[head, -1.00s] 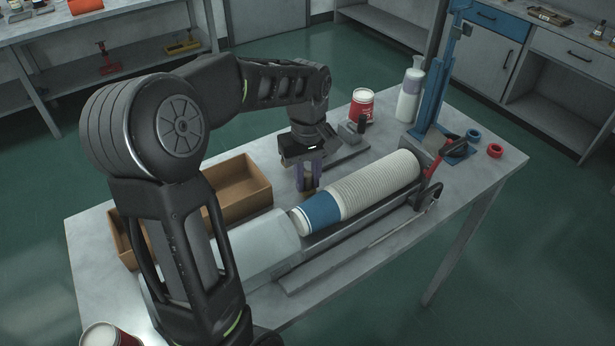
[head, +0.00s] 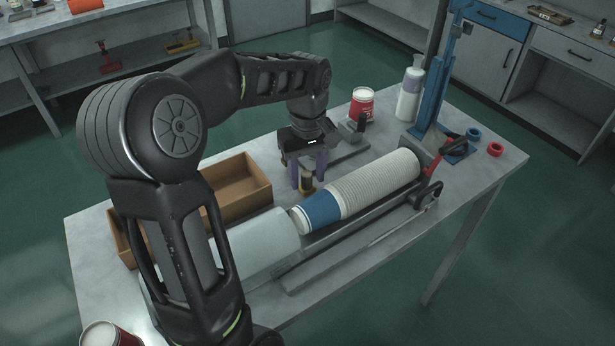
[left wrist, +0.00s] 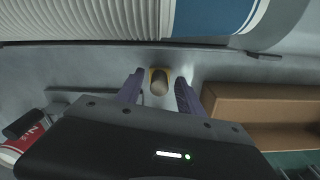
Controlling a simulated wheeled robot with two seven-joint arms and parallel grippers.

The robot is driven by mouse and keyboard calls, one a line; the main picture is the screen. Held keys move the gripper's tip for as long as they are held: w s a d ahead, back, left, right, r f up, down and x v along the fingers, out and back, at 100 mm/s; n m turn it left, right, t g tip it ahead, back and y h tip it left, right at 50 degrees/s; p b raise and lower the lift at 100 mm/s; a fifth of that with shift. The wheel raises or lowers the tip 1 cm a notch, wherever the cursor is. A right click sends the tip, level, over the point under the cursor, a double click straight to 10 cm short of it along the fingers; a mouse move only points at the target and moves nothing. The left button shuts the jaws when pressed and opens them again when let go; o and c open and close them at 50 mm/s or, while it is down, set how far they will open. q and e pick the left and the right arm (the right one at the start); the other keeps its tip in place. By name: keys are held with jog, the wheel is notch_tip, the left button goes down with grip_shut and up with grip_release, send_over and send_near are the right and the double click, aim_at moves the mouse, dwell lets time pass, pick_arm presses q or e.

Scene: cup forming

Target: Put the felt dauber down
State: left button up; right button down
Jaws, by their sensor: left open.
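The felt dauber (head: 306,183) is a small upright piece with a brownish body and a yellow part low down. It stands on the grey table between the cardboard box and the row of stacked cups. My left gripper (head: 307,172) is open above and around it, with one purple finger on either side. In the left wrist view the dauber (left wrist: 159,83) shows end-on between the spread fingers, with a gap on both sides. My right gripper is not in view.
A long stack of white and blue cups (head: 375,187) lies in a trough close beside the dauber. An open cardboard box (head: 262,196) is to the left. A red and white can (head: 362,108), a white bottle (head: 410,95) and a blue stand (head: 436,100) are farther back.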

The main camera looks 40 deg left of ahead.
aim_at(307, 175)
pick_arm(q)
notch_tip(307, 175, up, 7)
jog(key=shift+f+b, duration=0.2)
jog(key=shift+b, duration=0.1)
jog(key=shift+o, duration=0.4)
